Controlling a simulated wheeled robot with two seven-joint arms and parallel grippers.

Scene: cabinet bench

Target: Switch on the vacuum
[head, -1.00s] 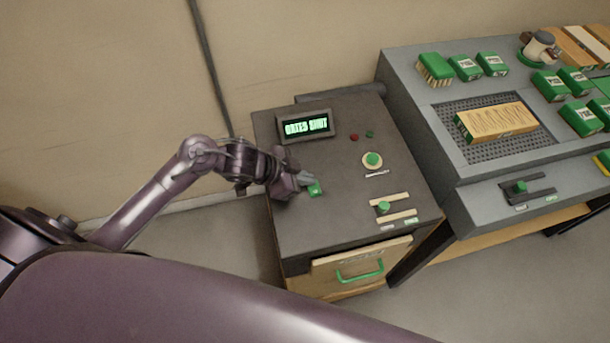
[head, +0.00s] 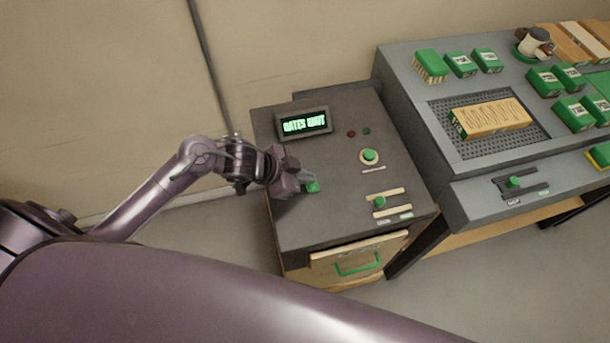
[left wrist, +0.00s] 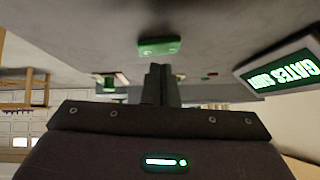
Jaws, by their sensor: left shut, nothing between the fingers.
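The dark cabinet (head: 300,225) carries a display (head: 304,124) that reads "GATES SHUT". A small green switch (head: 313,187) sits on the left part of its top; it also shows in the left wrist view (left wrist: 159,47). My left gripper (head: 306,177) is shut and empty, its fingertips close beside the green switch. In the left wrist view the shut fingers (left wrist: 158,80) point toward the switch; I cannot tell whether they touch it. A round green button (head: 370,156) and a green slider knob (head: 379,202) are further right. My right gripper is not in view.
A grey bench (head: 455,180) stands to the right with a perforated bed, a wooden brush block (head: 492,119), several green boxes and a mug (head: 537,41). A drawer with a green handle (head: 357,265) is in the cabinet's front. A red and a green lamp sit near the display.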

